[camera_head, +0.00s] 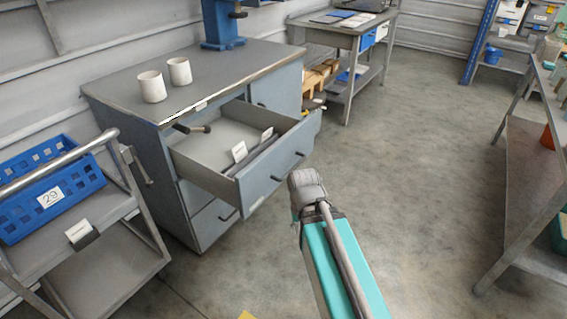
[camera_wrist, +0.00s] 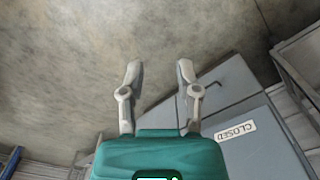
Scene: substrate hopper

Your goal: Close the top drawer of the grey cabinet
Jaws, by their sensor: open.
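The grey cabinet (camera_head: 225,80) stands against the wall at left centre in the head view. Its top drawer (camera_head: 280,163) is pulled well out, its front facing the open floor. The drawer holds a divider and small white cards; a dark-handled item lies near its back. My gripper (camera_wrist: 158,73) shows in the wrist view with its two fingers apart and nothing between them. Its fingers are not discernible in the head view, where my teal arm ends close to the drawer front. A grey-blue panel (camera_wrist: 240,105) with a handle and an upside-down "CLOSED" label lies beside the right finger.
Two white cups (camera_head: 152,87) stand on the cabinet top. A cart with a blue crate (camera_head: 50,188) is at the left. A workbench (camera_head: 350,28) stands behind and shelving (camera_head: 535,190) at the right. The floor (camera_head: 420,150) between is clear.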

